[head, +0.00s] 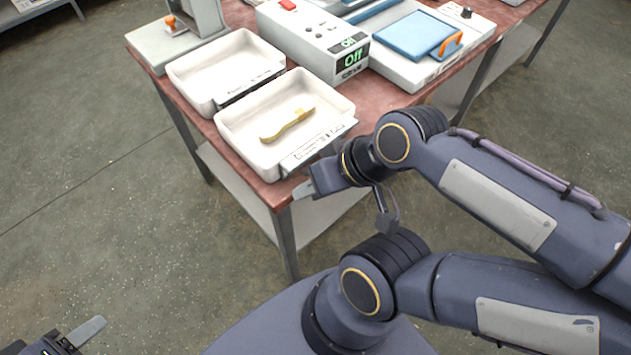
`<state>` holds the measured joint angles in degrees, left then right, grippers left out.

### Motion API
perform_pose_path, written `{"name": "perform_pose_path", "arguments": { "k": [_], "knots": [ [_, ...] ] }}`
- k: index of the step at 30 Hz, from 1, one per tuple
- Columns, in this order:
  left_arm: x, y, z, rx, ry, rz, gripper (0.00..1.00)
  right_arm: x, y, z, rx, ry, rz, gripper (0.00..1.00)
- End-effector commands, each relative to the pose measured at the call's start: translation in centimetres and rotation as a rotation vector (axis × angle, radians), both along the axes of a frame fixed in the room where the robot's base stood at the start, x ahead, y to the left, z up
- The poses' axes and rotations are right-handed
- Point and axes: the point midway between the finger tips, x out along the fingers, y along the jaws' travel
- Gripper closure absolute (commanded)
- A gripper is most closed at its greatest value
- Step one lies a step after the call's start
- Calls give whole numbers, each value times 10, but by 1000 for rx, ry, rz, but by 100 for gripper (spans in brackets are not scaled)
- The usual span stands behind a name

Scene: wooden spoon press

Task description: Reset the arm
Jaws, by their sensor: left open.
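My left gripper (84,334) shows at the bottom left corner, low over the floor and away from the table. One grey finger is visible, the rest is cut off by the picture edge, and nothing shows in it. My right gripper (304,190) is beside the front edge of the table, just below the nearer white tray. Its finger tip points left, and I cannot see whether its jaws are apart. My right arm is folded across the right of the picture.
A wooden spoon (288,125) lies in the nearer white tray (237,136). An empty white tray (190,85) stands behind it. A control box (300,38) reading "Off" and a machine with a blue plate (417,36) stand on the reddish table (262,184). The floor at left is clear.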

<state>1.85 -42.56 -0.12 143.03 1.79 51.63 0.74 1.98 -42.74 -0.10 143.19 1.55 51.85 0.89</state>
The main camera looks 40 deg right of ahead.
Motion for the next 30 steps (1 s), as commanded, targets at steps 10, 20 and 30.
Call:
{"name": "perform_pose_path", "arguments": {
  "k": [10,20,30],
  "knots": [
    [0,0,26,0,0,0,50,1,0,26,2,-3,1,63],
    [0,0,79,0,-1,0,50,1,0,80,3,-4,1,63],
    [0,0,79,0,-1,0,50,1,0,80,3,-4,1,63]
  ]
}}
